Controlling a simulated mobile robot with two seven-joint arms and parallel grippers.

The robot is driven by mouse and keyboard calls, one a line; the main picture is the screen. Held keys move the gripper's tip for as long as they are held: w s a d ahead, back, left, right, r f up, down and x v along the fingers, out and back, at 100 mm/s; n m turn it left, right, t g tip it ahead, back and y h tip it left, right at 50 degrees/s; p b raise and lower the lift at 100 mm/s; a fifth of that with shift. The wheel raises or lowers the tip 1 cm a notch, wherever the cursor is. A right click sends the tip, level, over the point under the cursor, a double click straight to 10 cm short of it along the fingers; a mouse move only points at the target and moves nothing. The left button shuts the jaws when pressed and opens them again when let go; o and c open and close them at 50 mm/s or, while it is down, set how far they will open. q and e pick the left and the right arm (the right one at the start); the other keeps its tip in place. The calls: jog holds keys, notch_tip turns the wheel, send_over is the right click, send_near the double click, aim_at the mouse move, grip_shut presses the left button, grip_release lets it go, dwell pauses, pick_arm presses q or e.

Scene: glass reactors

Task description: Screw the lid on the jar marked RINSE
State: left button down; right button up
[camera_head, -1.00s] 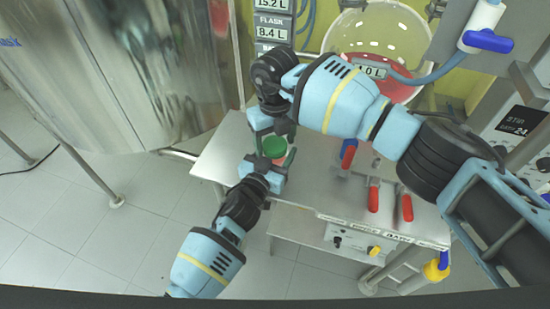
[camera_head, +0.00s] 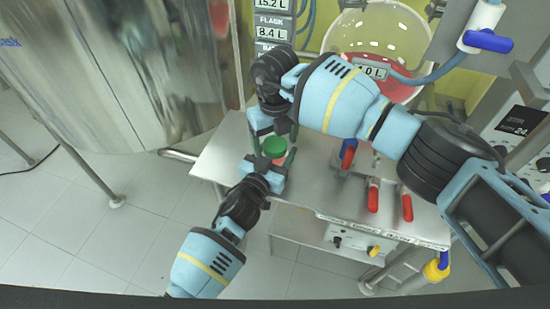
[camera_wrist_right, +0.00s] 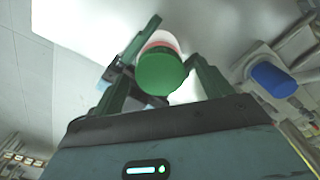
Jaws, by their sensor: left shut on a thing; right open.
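A small jar with a reddish body (camera_head: 279,160) stands on the metal table, with a green lid (camera_head: 274,146) on its top. The jar's marking cannot be read. My left gripper (camera_head: 272,165) is shut on the jar from the near side. My right gripper (camera_head: 273,143) is above the jar, open, with one finger on each side of the lid. In the right wrist view the green lid (camera_wrist_right: 162,72) lies between the spread fingers, and part of the pale and red jar (camera_wrist_right: 162,41) shows behind it. Whether the lid is threaded on cannot be told.
Red-handled clamps or valves (camera_head: 373,198) and a blue-and-red handle (camera_head: 348,153) stand to the right on the table (camera_head: 320,190). A large steel vessel (camera_head: 150,70) is at left. A glass flask with red liquid (camera_head: 385,65) is behind. Some tabletop between is clear.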

notch_tip(320, 180, up, 12)
dwell(0.6)
pick_arm(q)
jog(key=shift+c, duration=1.9)
grip_release()
jog(key=shift+p+v, duration=0.3)
jog(key=shift+v, duration=3.6)
pick_arm(e)
jog(key=shift+r, duration=0.8)
